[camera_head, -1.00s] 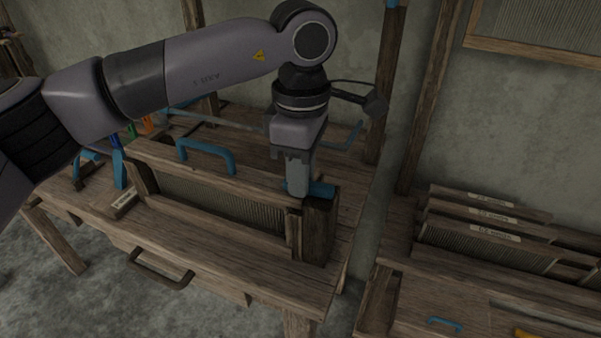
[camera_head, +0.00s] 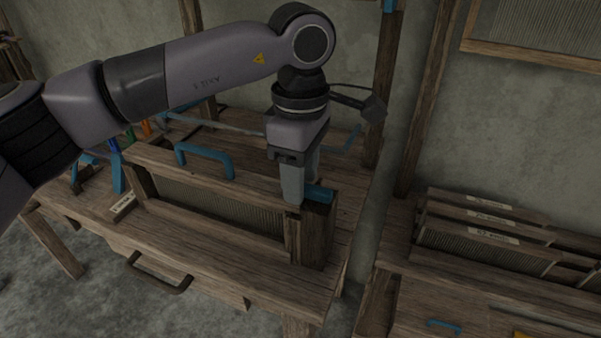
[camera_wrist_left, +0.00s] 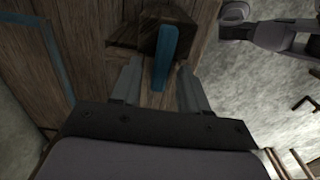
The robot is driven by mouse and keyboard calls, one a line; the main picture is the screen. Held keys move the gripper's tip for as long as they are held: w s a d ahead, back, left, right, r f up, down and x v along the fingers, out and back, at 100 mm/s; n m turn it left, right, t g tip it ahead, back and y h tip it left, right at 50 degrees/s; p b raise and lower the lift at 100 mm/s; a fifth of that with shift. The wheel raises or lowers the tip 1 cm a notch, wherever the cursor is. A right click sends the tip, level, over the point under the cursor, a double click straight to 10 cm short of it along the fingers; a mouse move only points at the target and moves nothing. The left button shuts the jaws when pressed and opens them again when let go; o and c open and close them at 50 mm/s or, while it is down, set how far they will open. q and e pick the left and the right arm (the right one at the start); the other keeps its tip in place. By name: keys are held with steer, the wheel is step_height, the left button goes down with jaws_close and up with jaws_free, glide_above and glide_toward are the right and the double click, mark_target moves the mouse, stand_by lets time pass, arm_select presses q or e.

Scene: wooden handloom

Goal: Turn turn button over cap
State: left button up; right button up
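The turn button is a small blue bar (camera_head: 320,194) on top of a dark wooden post (camera_head: 316,236) at the right end of the reed frame. The cap is a wooden beam (camera_head: 240,183) with a blue handle (camera_head: 207,158), lying along the top of that frame. My left gripper (camera_head: 301,190) points down at the button and hides part of it. In the left wrist view the button (camera_wrist_left: 165,52) lies between the two spread fingers (camera_wrist_left: 158,88), with a gap visible on both sides. My right gripper is not in view.
Labelled reed frames (camera_head: 487,232) stand on another bench at the right. A wooden upright (camera_head: 383,90) rises behind my gripper.

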arm_select(q)
step_height(320, 180, up, 7)
steer(key=shift+r, duration=0.1)
stand_by(0.5)
